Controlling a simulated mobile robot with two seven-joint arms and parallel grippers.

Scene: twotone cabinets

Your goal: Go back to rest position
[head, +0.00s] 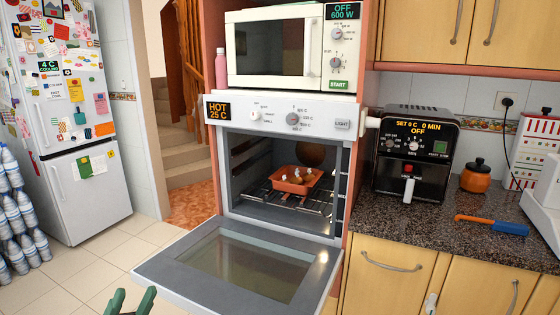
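My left gripper (133,293) shows at the bottom edge, left of centre, as two green fingers spread apart with nothing between them. It is in front of the lowered oven door (230,262), near its left corner. The rest of my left arm is out of the picture. My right gripper is not in the picture.
The built-in oven (225,165) stands open, its door jutting out flat. An orange tray (283,187) with small pale items sits on its rack. A microwave (285,85) is above. A black air fryer (416,155) stands on the counter (460,220).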

